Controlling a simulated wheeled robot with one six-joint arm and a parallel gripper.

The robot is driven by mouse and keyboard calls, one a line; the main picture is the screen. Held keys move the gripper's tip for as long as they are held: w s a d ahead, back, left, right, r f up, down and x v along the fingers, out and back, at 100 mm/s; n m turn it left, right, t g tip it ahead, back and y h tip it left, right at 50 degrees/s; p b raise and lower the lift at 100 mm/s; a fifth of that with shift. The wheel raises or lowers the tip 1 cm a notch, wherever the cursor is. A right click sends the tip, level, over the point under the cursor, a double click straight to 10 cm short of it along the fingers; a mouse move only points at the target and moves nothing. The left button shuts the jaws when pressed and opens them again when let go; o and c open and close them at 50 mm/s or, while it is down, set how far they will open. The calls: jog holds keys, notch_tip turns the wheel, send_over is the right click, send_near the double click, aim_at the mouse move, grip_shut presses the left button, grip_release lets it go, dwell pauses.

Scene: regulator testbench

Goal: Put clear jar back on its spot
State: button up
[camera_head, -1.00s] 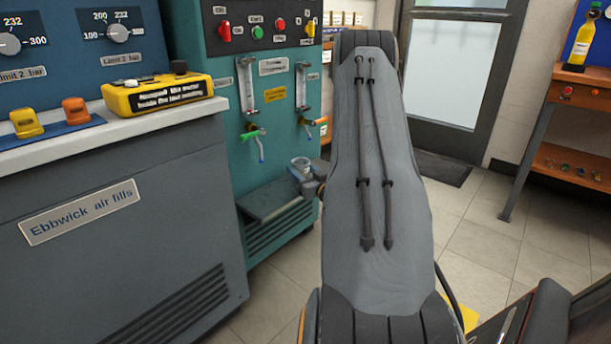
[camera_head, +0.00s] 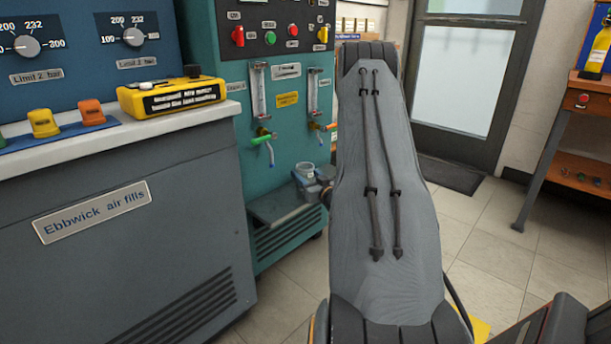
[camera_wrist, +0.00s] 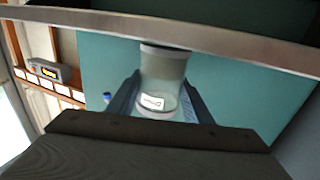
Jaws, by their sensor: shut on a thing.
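The clear jar (camera_head: 304,171) is see-through with a grey rim and shows just left of my arm in the head view, over the teal machine's low shelf (camera_head: 268,222). In the wrist view the jar (camera_wrist: 160,85) has a small white label and sits between the two dark fingers of my gripper (camera_wrist: 160,103). My gripper is shut on the jar. In the head view my grey arm hides most of the gripper. I cannot tell whether the jar touches the shelf.
The teal machine (camera_head: 250,150) has a green-handled tap (camera_head: 265,136) and another tap above the shelf. A grey cabinet (camera_head: 130,250) with a yellow device (camera_head: 172,95) on top stands at left. Tiled floor is open at right, before a wooden bench (camera_head: 565,135).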

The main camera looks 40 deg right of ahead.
jog(key=shift+f, duration=0.35)
dwell(0.3)
jog(key=o, duration=1.3)
jog(key=shift+c, duration=0.2)
jog(key=shift+s, duration=0.1)
jog(key=shift+p+v, duration=1.15)
jog(key=shift+v, duration=2.65)
